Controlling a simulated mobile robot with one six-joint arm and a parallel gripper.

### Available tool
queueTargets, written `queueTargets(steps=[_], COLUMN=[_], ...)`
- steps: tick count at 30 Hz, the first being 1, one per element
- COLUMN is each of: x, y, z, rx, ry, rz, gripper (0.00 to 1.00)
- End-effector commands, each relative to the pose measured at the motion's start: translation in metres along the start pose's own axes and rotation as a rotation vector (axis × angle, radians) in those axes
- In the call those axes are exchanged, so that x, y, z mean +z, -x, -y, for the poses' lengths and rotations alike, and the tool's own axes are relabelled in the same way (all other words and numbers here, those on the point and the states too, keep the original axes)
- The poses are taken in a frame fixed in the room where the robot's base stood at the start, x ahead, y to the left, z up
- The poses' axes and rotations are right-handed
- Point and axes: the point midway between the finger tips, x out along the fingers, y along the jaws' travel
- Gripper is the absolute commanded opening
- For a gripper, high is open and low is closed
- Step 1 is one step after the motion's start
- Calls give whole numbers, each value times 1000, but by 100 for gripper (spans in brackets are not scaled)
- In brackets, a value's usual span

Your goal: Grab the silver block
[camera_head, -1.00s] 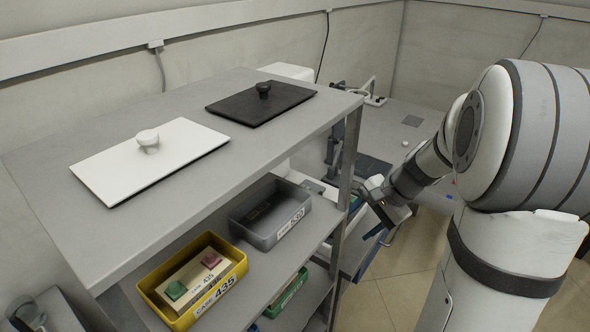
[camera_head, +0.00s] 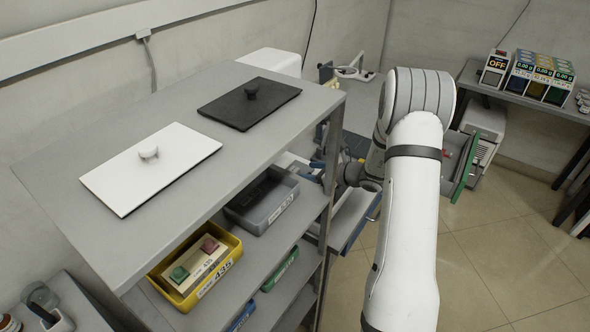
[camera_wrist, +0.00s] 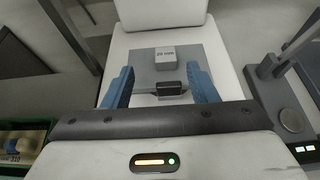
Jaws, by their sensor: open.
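A small light silver-grey block (camera_wrist: 165,58) with dark lettering sits on a grey square plate (camera_wrist: 205,56) of a white device in the wrist view. My gripper (camera_wrist: 160,86) is open, its two blue fingers spread left and right in front of the block. The block stands beyond the fingertips, roughly centred between them and not touched. A small dark piece (camera_wrist: 170,89) with a thin bar lies between the fingers; I cannot tell what it is. In the head view my arm hides most of the gripper, and I cannot make out the silver block there.
The metal rack (camera_head: 135,245) stands at left with a white lid (camera_head: 185,150), a black lid (camera_head: 225,108), a grey bin (camera_head: 290,190) and a yellow bin (camera_head: 235,250). A bench with meters (camera_head: 540,75) stands at far right. A device with a round knob (camera_wrist: 292,119) is right of my gripper.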

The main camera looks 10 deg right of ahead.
Motion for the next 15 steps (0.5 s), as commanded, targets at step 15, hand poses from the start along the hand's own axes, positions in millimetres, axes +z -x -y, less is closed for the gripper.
queueTargets(steps=[15], x=[-4], y=[-59], z=[8], rx=[0], ry=[2], rz=[-2], gripper=[53])
